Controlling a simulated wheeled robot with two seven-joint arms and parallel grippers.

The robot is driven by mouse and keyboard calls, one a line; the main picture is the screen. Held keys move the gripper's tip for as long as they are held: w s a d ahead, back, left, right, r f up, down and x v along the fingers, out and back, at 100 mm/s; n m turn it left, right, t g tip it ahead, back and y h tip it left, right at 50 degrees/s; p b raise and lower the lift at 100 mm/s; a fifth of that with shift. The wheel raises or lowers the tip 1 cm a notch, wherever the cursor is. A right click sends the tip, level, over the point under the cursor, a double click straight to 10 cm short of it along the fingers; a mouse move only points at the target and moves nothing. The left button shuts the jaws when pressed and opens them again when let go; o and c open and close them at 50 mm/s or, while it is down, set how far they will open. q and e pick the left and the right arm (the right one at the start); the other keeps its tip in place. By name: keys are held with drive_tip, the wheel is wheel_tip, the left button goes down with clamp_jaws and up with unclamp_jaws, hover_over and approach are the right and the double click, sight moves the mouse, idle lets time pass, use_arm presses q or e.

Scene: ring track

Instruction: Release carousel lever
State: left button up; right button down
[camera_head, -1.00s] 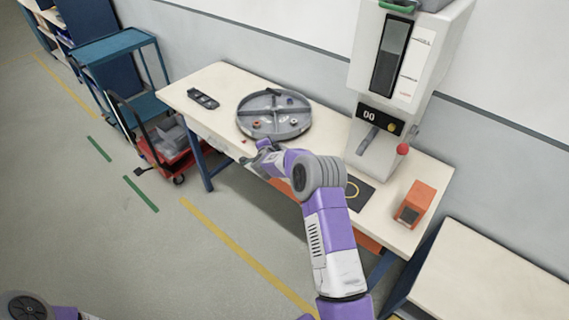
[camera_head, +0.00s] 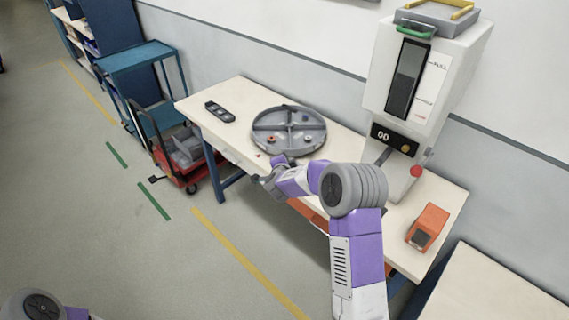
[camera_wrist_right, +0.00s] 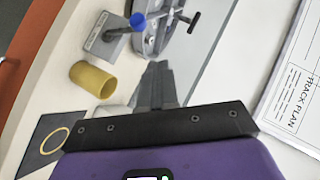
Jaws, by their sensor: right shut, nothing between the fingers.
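The grey round carousel (camera_head: 288,131) with cross dividers sits on the pale workbench, with small red pieces inside. Part of its rim (camera_wrist_right: 166,28) shows at the top of the right wrist view. There a blue-knobbed lever (camera_wrist_right: 138,21) stands on a grey labelled base (camera_wrist_right: 106,38) beside the carousel. The lever cannot be made out in the head view, where my arm may cover it. My right gripper (camera_head: 268,179) is by the bench's front edge, in front of the carousel. Its fingers (camera_wrist_right: 158,70) are shut and empty, apart from the lever. My left gripper is out of view.
A yellow cylinder (camera_wrist_right: 92,79) and a dark mat with a yellow ring (camera_wrist_right: 50,142) lie near the gripper. A track plan sheet (camera_wrist_right: 298,85) is at right. A dispenser (camera_head: 420,85), orange box (camera_head: 428,226) and dark device (camera_head: 219,111) are also on the bench.

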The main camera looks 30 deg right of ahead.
drive_tip(key=shift+v, duration=1.35)
drive_tip(key=shift+r, duration=0.2)
drive_tip(key=shift+f, duration=0.1)
drive_tip(key=s+a+f+n+g+y+b, duration=0.1)
drive_tip(key=s+a+f+n+y, duration=0.15)
drive_tip(key=s+a+f, duration=0.35)
drive_tip(key=s+a+f+n+g+y+b, duration=0.1)
drive_tip(key=s+a+f+n+g+y, duration=0.2)
drive_tip(key=f, duration=0.6)
drive_tip(key=s+a+f+n+y+b, duration=0.1)
drive_tip(key=s+a+f+n, duration=0.35)
drive_tip(key=f, duration=0.25)
drive_tip(key=s+a+f+n+g+y, duration=0.2)
drive_tip(key=s+a+f+n+g, duration=0.1)
drive_tip(key=s, duration=0.8)
drive_tip(key=s+a+f+n+g+y+b, duration=0.1)
drive_tip(key=s+a+f+n+g+y, duration=0.1)
drive_tip(key=s+a+f, duration=0.4)
drive_tip(key=s+a+n+g, duration=0.1)
drive_tip(key=s+a, duration=0.1)
drive_tip(key=s, duration=0.3)
drive_tip(key=shift+f+n+g+y, duration=0.2)
drive_tip(key=shift+n+g+y, duration=0.1)
drive_tip(key=shift+g+y, duration=0.1)
